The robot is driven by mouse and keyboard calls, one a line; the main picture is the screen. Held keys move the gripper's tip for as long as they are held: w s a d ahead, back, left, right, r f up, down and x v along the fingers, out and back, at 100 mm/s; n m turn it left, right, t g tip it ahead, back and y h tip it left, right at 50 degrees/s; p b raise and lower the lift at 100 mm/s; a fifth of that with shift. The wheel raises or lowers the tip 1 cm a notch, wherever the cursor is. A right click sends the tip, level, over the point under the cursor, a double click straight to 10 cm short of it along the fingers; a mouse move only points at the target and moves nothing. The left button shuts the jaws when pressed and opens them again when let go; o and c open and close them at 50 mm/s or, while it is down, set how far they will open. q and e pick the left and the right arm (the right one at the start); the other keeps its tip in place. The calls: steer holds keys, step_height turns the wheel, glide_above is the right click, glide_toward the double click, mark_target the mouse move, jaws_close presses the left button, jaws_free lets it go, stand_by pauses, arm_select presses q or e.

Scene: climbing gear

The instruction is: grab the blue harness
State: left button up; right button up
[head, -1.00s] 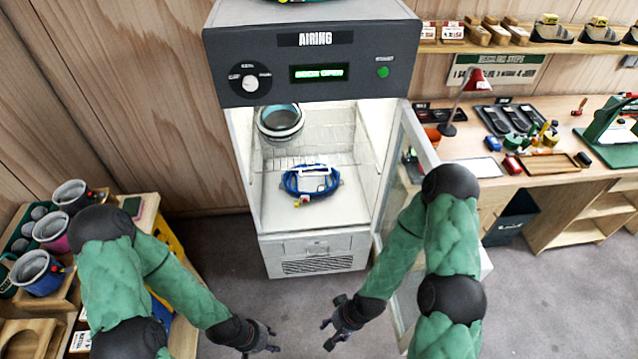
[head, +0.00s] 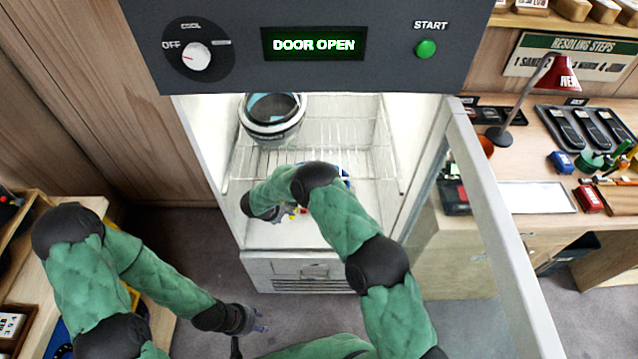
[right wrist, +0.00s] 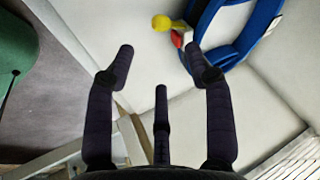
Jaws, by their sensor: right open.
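The blue harness (right wrist: 236,40) lies on the white floor of the airing cabinet, with a yellow and red piece at its edge. In the head view my right arm covers most of it; only a bit of blue (head: 345,173) shows. My right gripper (right wrist: 158,62) is open and empty inside the cabinet. In the right wrist view its right fingertip appears close beside the harness's red piece; contact cannot be told. The left finger is apart from it. My left gripper (head: 258,318) is open and empty, low in front of the cabinet.
The airing cabinet (head: 212,130) reads "DOOR OPEN". Its glass door (head: 500,230) stands open to the right of my right arm. A white and dark round item (head: 272,118) sits on the wire rack (head: 335,135) at the back. A workbench stands right, a wooden stand left.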

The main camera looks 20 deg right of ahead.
steer(key=shift+m, duration=0.5)
steer(key=b+x, duration=0.1)
steer(key=x, duration=0.1)
steer(key=a+b+x, duration=0.1)
steer(key=x, duration=0.2)
steer(key=shift+w+f, duration=0.2)
steer(key=shift+w, duration=0.05)
steer(key=shift+b+x, duration=1.15)
steer(key=shift+x, duration=1.5)
steer(key=shift+s+d+r, duration=0.1)
steer(key=shift+d, duration=0.05)
steer(key=shift+c, duration=0.3)
jaws_close()
steer(key=shift+r, duration=0.1)
